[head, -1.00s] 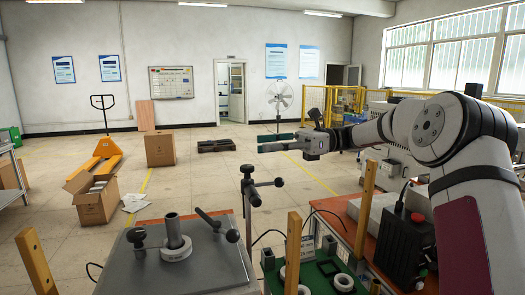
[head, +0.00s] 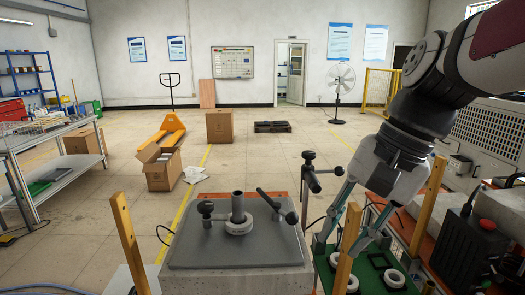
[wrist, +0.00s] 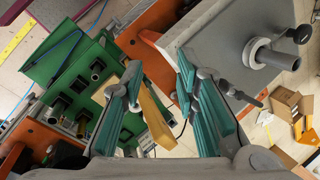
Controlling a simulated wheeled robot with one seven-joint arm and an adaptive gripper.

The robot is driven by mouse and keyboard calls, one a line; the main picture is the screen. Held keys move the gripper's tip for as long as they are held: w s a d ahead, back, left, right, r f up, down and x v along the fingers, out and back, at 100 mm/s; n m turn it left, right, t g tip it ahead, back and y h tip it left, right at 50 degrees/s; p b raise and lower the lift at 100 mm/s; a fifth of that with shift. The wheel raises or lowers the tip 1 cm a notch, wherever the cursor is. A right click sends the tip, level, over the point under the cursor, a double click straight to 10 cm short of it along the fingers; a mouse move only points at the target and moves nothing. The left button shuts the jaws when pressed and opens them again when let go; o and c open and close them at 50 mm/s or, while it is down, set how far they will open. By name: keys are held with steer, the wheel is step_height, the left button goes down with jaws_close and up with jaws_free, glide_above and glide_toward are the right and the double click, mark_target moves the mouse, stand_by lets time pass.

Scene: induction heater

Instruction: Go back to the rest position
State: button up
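My gripper (head: 340,246) hangs down at the right of the head view, above the green tray (head: 402,277) and behind a wooden post (head: 347,250). Its teal fingers are spread apart and hold nothing. In the wrist view my gripper (wrist: 158,72) is also open, and a wooden post (wrist: 157,118) shows between the fingers, with its distance from them unclear. The grey machine plate (head: 190,250) with a grey upright tube (head: 238,208) and a white ring (head: 239,226) stands left of the gripper. It also shows in the wrist view (wrist: 225,50).
White rings (head: 394,279) sit in the green tray. A black control box (head: 468,250) is at the right. A wooden post (head: 130,243) and a black-knobbed stand (head: 310,180) rise nearby. Open floor with cardboard boxes (head: 160,168) and an orange pallet jack (head: 163,130) lies beyond.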

steer(key=s+d+f+n+t+h, duration=0.3)
steer(key=s+d+n, duration=0.4)
steer(key=s, duration=0.4)
steer(key=shift+s+f+h+p, duration=0.15)
steer(key=shift+f+h+p, duration=0.3)
steer(key=shift+f, duration=0.1)
